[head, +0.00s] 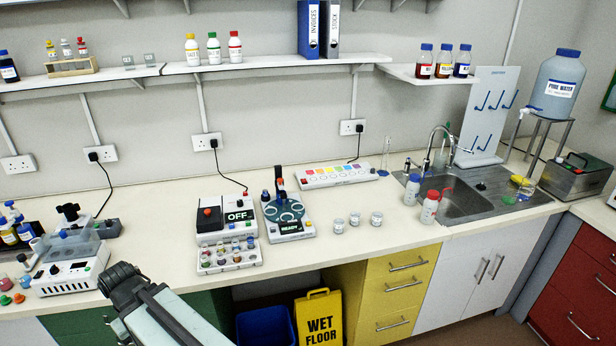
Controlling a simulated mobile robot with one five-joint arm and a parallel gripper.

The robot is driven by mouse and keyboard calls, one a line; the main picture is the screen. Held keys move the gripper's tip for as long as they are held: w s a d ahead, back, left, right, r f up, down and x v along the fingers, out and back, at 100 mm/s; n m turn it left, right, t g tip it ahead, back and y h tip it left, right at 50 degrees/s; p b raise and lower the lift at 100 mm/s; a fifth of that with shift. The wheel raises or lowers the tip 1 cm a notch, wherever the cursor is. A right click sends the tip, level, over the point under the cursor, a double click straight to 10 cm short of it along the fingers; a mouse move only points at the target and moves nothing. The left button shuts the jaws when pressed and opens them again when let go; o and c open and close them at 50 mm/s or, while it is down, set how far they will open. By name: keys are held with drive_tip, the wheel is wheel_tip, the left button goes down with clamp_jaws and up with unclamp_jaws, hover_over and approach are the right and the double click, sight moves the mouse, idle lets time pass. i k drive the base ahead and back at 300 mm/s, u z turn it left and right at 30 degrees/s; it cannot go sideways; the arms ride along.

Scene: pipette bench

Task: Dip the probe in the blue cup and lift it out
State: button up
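No probe can be told for certain in the head view. A dark, slanted stick-like part (37,262) shows beside the white instrument box (72,280) at the far left; I cannot tell if it is the probe. Small coloured cups or caps, one green (6,300) and one red (19,298), sit at the left edge of the bench. My arm rises from the bottom of the view, in front of the bench edge right of that box. My gripper's fingers are not visible.
A switch box reading OFF (225,219), a vial rack (230,262) and a round device reading READY (288,216) stand mid-bench. Several small clear jars (354,219) stand right of them. A sink (466,203) lies further right. Bare bench (150,225) shows between the left instruments and the OFF box.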

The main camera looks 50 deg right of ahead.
sight(279, 183)
drive_tip(key=z, duration=0.2)
drive_tip(key=i, duration=1)
drive_tip(key=u, duration=0.1)
